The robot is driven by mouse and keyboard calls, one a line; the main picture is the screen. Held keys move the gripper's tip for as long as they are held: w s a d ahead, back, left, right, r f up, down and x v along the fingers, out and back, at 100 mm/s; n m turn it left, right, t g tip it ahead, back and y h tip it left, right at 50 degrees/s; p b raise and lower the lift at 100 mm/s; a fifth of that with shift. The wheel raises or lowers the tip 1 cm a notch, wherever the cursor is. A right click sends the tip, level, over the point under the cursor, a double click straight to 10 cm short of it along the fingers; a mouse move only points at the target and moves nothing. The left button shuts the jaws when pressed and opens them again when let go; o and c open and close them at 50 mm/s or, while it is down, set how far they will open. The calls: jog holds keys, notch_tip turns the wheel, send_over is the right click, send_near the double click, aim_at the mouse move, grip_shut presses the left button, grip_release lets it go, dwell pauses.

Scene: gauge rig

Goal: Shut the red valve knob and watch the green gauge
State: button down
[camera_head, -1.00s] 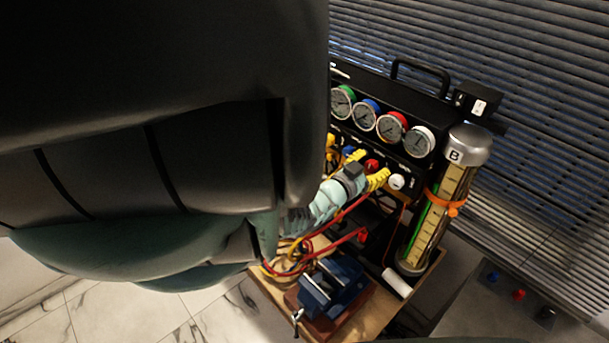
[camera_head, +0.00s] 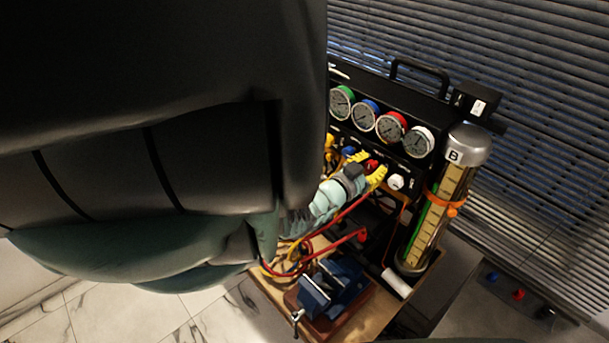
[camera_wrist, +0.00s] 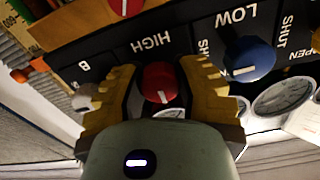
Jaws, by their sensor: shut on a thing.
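The red valve knob (camera_head: 371,165) sits on the black panel below the gauges, and my gripper (camera_head: 366,166) reaches it from the lower left. In the wrist view, my yellow fingers (camera_wrist: 157,84) are shut around the red knob (camera_wrist: 159,82). The knob's white pointer mark is near its lower edge, and the word HIGH is printed above it. The green gauge (camera_head: 341,103) is the leftmost in the row of gauges. Its face shows, but its reading is too small to tell.
Blue (camera_wrist: 250,60) and white (camera_head: 396,182) knobs flank the red one. Another red knob (camera_wrist: 125,5) shows at the wrist view's top. A clear cylinder (camera_head: 436,205) stands right of the panel. A blue vise (camera_head: 333,285) and red hoses (camera_head: 340,237) lie below.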

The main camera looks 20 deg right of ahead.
jog(key=shift+m, duration=0.4)
jog(key=m, duration=0.3)
jog(key=shift+s+d+b, duration=0.1)
jog(key=shift+b, duration=0.2)
jog(key=m+b, duration=0.1)
jog(key=m, duration=0.1)
jog(key=m+b, duration=0.1)
jog(key=m, duration=0.2)
jog(key=shift+f+m+b, duration=0.2)
jog(key=shift+m+b, duration=0.1)
jog(key=shift+b, duration=0.1)
jog(key=m+b, duration=0.4)
jog(key=m, duration=0.1)
jog(key=shift+r+m+b, duration=0.1)
jog(key=shift+m+b, duration=1.4)
jog(key=shift+m, duration=0.2)
jog(key=c, duration=0.9)
grip_release()
jog(key=shift+r, duration=0.1)
jog(key=shift+o, duration=0.2)
